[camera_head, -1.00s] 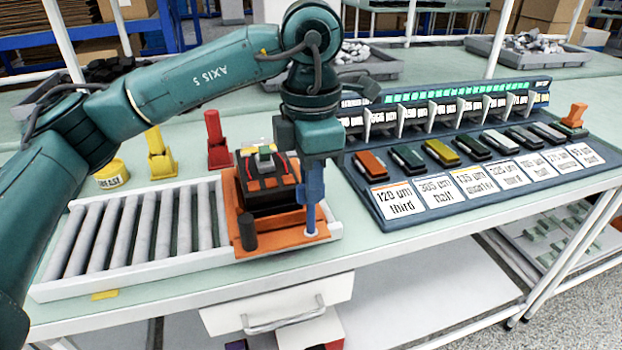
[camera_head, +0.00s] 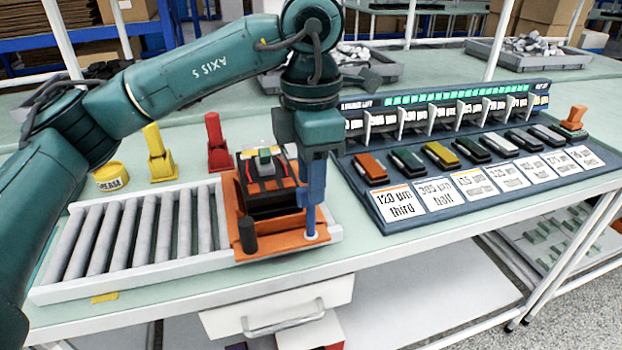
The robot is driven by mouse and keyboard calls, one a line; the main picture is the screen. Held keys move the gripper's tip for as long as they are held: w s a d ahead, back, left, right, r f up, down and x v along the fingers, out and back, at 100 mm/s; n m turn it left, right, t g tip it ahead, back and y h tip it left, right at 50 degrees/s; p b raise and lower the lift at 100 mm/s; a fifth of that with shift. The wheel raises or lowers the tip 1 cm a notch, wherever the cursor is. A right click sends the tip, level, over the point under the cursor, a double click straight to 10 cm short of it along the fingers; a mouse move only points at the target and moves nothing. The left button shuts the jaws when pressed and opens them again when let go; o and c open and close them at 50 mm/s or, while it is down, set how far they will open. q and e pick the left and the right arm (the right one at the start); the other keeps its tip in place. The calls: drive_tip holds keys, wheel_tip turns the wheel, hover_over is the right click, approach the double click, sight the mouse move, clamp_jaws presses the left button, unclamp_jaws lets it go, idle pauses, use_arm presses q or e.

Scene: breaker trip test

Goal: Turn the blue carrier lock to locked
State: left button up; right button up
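The blue carrier lock (camera_head: 311,214) stands upright at the front right corner of the orange carrier plate (camera_head: 275,245). Its foot is a pale round spot on the plate. A black breaker (camera_head: 270,195) with orange and red parts sits on the carrier. My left gripper (camera_head: 314,165) points down directly over the lock, at its upper end. The fingers overlap the blue part, so I cannot tell whether they are closed on it. My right gripper is not in view.
A roller track (camera_head: 140,285) with white rails runs left of the carrier. A black knob (camera_head: 247,236) stands at the carrier's front left. A red clamp (camera_head: 217,148), yellow clamp (camera_head: 159,160) and grease tin (camera_head: 110,178) stand behind. A labelled gauge rack (camera_head: 383,218) is on the right.

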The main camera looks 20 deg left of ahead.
use_arm(q)
wheel_tip(320, 180, up, 12)
drive_tip(key=p, duration=0.2)
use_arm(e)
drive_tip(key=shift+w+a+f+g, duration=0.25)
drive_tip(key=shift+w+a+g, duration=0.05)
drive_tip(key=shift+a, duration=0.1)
use_arm(q)
drive_tip(key=shift+f, duration=0.1)
